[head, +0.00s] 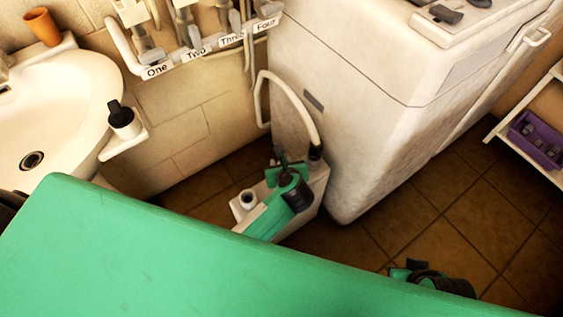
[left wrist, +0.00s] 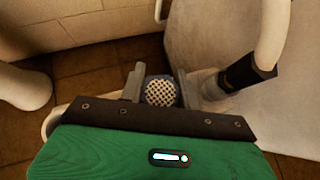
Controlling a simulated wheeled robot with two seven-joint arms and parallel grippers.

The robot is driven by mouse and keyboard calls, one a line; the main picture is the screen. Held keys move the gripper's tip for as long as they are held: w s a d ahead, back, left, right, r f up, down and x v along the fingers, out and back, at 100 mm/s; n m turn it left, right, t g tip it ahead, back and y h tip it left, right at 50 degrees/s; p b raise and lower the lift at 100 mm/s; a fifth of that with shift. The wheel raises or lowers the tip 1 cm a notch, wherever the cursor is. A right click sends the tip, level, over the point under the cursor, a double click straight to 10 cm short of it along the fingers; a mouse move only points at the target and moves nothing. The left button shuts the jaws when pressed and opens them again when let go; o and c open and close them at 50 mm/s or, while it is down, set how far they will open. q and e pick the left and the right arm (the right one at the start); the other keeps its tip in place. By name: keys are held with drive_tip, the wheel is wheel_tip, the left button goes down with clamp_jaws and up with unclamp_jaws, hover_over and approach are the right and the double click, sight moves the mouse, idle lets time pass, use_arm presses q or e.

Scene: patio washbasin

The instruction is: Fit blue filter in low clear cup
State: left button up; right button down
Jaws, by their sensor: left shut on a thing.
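My left gripper (head: 283,157) is over the white box beside the large pale cabinet. In the left wrist view the gripper (left wrist: 159,88) is shut on the blue filter (left wrist: 160,92), whose round, perforated, pale end shows between the fingers with a darker bluish rim. The filter cannot be made out in the head view. A translucent, cup-like piece (left wrist: 211,88) stands just right of the fingers, beside the hose's dark collar; I cannot tell for sure that it is the low clear cup. My right gripper (head: 415,268) shows partly at the lower right, its fingers unclear.
The white box (head: 318,184) stands on brown tiles, with a round port (head: 247,199) at its left. A white hose (head: 290,88) arches over it. A washbasin (head: 70,95) with a black-topped bottle (head: 122,120) is left.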

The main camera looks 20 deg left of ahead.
use_arm(q)
drive_tip(key=shift+f+b, duration=0.4)
drive_tip(key=shift+f, duration=0.2)
drive_tip(key=o, duration=0.8)
drive_tip(key=shift+c, duration=0.2)
